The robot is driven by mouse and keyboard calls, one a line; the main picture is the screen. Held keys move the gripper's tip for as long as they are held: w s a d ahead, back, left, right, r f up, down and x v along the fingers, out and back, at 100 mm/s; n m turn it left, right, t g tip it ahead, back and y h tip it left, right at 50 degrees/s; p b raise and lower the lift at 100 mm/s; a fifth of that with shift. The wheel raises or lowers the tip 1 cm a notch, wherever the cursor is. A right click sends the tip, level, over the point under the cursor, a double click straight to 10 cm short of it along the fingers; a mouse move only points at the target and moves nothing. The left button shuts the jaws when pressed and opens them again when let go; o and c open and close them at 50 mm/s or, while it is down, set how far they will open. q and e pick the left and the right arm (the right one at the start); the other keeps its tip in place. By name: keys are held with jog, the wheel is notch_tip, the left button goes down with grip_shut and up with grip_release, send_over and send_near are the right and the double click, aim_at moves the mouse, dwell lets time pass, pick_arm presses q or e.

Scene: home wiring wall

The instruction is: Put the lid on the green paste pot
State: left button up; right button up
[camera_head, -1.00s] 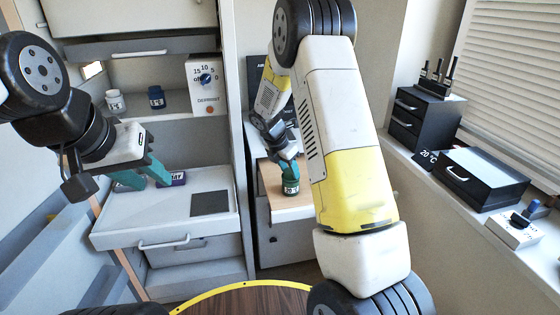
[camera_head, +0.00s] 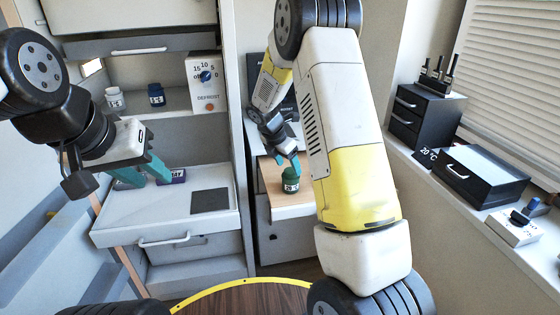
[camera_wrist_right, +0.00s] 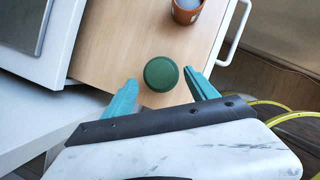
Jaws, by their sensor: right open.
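The green paste pot (camera_head: 291,184) stands upright on the light wood board, with a pale label on its front. Its top shows as a plain dark green disc, the lid (camera_wrist_right: 160,74), in the right wrist view; it appears to sit level on the pot. My right gripper (camera_head: 287,162) is open and empty just above the pot, its teal fingers apart on either side of the lid in the wrist view. My left gripper (camera_head: 146,176) has its teal fingers apart over the white counter at the left, with nothing seen between them.
An orange-brown open pot (camera_wrist_right: 187,10) stands near the board's edge in the wrist view. A dark labelled box (camera_head: 172,177) lies behind my left fingers. White and blue jars (camera_head: 156,95) stand on the shelf beside the defrost dial (camera_head: 205,78). Black boxes (camera_head: 482,176) line the right sill.

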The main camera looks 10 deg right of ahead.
jog(key=shift+v, duration=2.7)
jog(key=s+d+r+m+t+y, duration=0.1)
jog(key=s+r+m+y, duration=0.2)
jog(key=s+r+m, duration=1)
jog(key=s+a+r+m+t+y, duration=0.1)
jog(key=s+r+m, duration=0.1)
jog(key=s+m, duration=0.3)
jog(key=s+a+r+m+t+y, duration=0.1)
jog(key=s+m, duration=0.5)
jog(key=s, duration=0.7)
jog(key=shift+a+r+t+y, duration=0.3)
jog(key=shift+r+y, duration=0.2)
jog(key=shift+r, duration=0.2)
